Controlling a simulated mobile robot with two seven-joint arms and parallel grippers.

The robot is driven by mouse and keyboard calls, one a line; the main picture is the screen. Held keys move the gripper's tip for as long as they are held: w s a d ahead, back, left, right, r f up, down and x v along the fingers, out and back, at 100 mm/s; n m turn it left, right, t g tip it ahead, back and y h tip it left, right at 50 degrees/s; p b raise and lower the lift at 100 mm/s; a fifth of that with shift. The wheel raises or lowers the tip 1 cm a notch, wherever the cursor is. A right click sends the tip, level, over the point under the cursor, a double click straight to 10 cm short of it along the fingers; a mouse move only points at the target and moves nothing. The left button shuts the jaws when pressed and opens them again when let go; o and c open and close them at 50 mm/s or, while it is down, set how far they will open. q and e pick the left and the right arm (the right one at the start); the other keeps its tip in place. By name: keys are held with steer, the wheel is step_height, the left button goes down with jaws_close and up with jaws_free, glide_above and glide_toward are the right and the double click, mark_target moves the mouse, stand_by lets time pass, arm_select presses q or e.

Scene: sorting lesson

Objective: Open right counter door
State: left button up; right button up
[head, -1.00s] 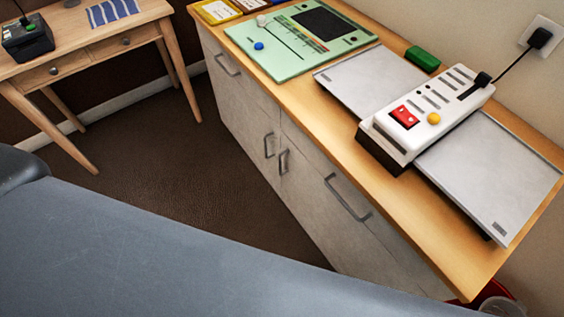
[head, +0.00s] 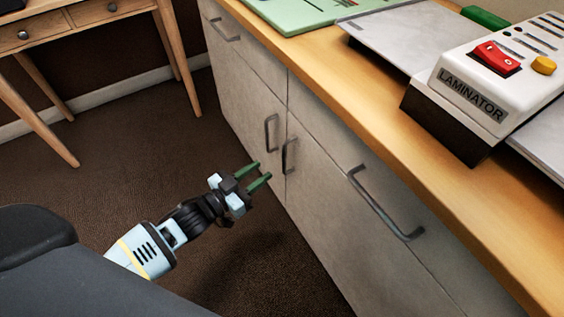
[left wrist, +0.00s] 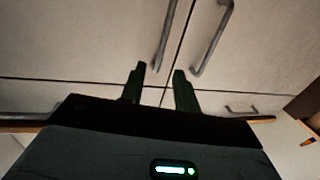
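The counter (head: 400,130) has a grey front with two doors side by side below drawers. The right counter door (head: 315,215) is closed, and its upright bar handle (head: 288,156) is near the seam. The left door (head: 243,115) is also closed, with its own handle (head: 270,132). My left gripper (head: 262,174) is open and empty, with green fingers pointing at the doors just below the handles. In the left wrist view the fingers (left wrist: 158,82) are apart, with both door handles beyond them. My right gripper is not in view.
A laminator (head: 490,85) and a green board (head: 285,12) lie on the wooden counter top. A drawer handle (head: 385,205) sticks out at the right. A wooden desk (head: 85,15) stands at the upper left. Brown floor (head: 130,170) is clear between.

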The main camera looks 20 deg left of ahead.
arm_select(q)
steer(key=shift+w+r, duration=0.1)
steer(key=shift+w, duration=0.15)
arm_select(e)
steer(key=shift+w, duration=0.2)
